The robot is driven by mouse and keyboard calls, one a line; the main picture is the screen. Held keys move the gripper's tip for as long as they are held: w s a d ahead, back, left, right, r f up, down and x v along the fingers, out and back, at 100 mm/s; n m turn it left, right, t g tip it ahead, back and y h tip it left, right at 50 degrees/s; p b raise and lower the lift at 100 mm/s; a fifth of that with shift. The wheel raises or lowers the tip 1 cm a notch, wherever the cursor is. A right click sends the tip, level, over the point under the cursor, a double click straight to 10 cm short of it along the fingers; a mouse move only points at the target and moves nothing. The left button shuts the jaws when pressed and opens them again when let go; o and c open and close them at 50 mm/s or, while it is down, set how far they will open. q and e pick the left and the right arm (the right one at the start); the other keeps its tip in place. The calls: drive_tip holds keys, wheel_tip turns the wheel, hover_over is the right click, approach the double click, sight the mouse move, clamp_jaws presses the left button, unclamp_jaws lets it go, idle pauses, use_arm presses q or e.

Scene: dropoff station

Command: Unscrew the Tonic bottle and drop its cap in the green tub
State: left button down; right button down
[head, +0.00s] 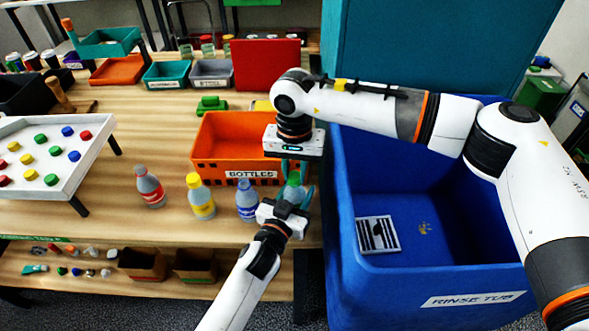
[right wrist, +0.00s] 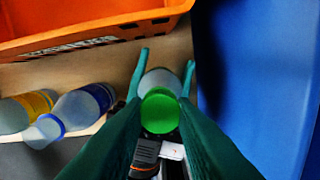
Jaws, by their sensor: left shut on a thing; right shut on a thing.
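The bottle with the green cap (right wrist: 160,111) stands at the table's front right edge, in front of the orange bin; its label cannot be read. My left gripper (head: 290,200) is shut around its clear body (right wrist: 160,80) from the front. My right gripper (head: 295,172) reaches down from above, its teal fingers shut on the cap, which sits over the bottle's neck. A teal-green tub (head: 167,75) stands at the back of the table beside a grey one, and another teal tub (head: 108,42) stands further back left.
Blue- (head: 247,201), yellow- (head: 201,197) and red-capped (head: 149,187) bottles stand left of my left gripper. The orange bin (head: 235,138) marked BOTTLES is just behind. The big blue rinse tub (head: 432,300) fills the right. A white tray (head: 95,160) of caps is at left.

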sight(295, 176)
use_arm(q)
drive_tip(key=shift+f, duration=0.1)
use_arm(e)
drive_tip(key=n, duration=0.4)
drive_tip(key=shift+n, duration=0.3)
drive_tip(key=n, duration=0.6)
drive_tip(key=shift+r, duration=0.15)
drive_tip(key=shift+r, duration=0.95)
drive_tip(key=shift+r, duration=2.05)
use_arm(q)
drive_tip(key=c, duration=0.6)
unclamp_jaws()
